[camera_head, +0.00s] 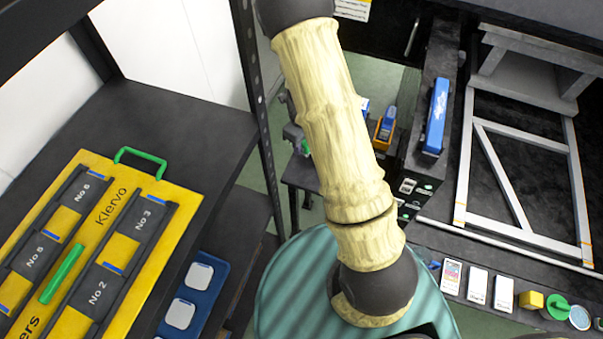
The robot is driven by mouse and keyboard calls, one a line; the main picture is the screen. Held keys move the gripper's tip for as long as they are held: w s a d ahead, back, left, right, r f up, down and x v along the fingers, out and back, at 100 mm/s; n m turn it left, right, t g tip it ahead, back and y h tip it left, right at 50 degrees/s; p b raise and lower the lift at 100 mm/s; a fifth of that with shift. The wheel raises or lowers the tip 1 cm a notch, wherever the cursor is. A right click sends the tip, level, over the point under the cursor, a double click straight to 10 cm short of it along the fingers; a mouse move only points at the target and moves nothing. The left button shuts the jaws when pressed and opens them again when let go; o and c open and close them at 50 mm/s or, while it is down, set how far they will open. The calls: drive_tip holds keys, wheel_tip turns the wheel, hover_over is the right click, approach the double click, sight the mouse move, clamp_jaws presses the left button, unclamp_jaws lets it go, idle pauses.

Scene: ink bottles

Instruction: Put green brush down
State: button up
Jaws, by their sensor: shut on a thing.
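My gripper is not in view; only my beige arm links show, running from the top middle to the bottom middle. I cannot pick out a green brush for certain. A green bar (62,273) lies on the yellow panel (117,199) at the left, between its dark labelled strips. A round green object with a stubby grip (558,307) sits at the bottom right; I cannot tell what it is. Anything in my gripper is hidden from this view.
The yellow panel has a green handle (140,158) and lies on a dark shelf (160,110). A blue tray (205,286) with pale squares is beside it. At the right are a blue tool (436,117), a metal frame (500,175) and a yellow block (530,299).

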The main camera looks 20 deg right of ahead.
drive_tip(key=shift+a+f+m, duration=0.1)
drive_tip(key=shift+f+m, duration=0.1)
drive_tip(key=shift+m, duration=0.3)
hover_over(302, 168)
wheel_tip(302, 168, down, 6)
drive_tip(key=shift+s+r+b, duration=0.1)
drive_tip(key=shift+r+b, duration=0.05)
drive_tip(key=shift+b, duration=0.2)
drive_tip(key=shift+a+f, duration=0.1)
drive_tip(key=shift+f, duration=0.2)
drive_tip(key=shift+f, duration=1.85)
